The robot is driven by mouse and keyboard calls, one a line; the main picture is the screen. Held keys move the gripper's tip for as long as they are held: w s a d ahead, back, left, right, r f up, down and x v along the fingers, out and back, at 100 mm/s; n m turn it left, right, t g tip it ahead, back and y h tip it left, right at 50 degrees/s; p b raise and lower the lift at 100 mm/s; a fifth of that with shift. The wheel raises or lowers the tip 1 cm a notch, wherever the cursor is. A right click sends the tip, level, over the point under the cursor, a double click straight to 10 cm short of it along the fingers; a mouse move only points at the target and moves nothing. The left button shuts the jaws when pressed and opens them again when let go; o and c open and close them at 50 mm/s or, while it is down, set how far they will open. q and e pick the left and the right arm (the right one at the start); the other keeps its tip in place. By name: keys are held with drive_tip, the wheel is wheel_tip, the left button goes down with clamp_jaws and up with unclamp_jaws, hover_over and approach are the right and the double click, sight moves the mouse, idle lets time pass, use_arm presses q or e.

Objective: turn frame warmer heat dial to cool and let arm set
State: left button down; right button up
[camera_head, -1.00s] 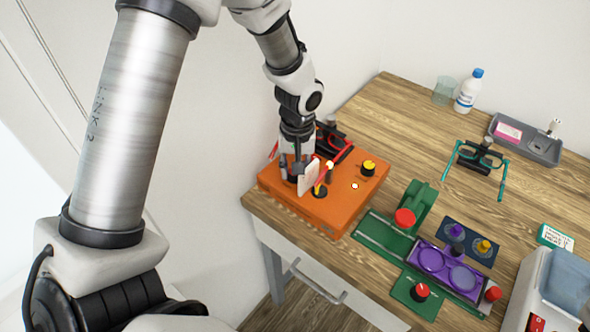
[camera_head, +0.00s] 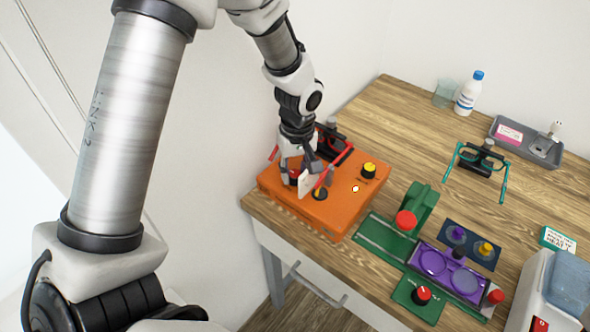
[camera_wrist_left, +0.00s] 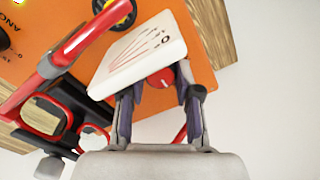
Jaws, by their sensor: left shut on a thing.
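The frame warmer is an orange box (camera_head: 335,212) at the table's near left corner. My left gripper (camera_head: 294,180) points down at its left end and is shut on a red dial. In the left wrist view the red dial (camera_wrist_left: 160,78) with a white mark shows between the fingertips (camera_wrist_left: 158,92). A white card (camera_head: 305,185) with red lines stands beside the gripper and partly hides the dial, so its setting cannot be read. Red glasses (camera_head: 338,158) lie at the box, one red arm reaching across its top. My right gripper is not in view.
The box also has a yellow-topped dial (camera_head: 369,170) and a small pale light (camera_head: 355,189). Green and purple fixtures (camera_head: 418,262) stand to its right. Teal glasses (camera_head: 480,165), a bottle (camera_head: 469,92) and a grey tray (camera_head: 545,148) are farther back. Bare wood lies between.

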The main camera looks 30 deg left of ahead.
sight(297, 173)
use_arm(q)
drive_tip(key=c, duration=0.8)
unclamp_jaws()
wheel_tip(297, 173, up, 12)
drive_tip(key=shift+w+d, duration=0.15)
drive_tip(key=shift+w, duration=0.05)
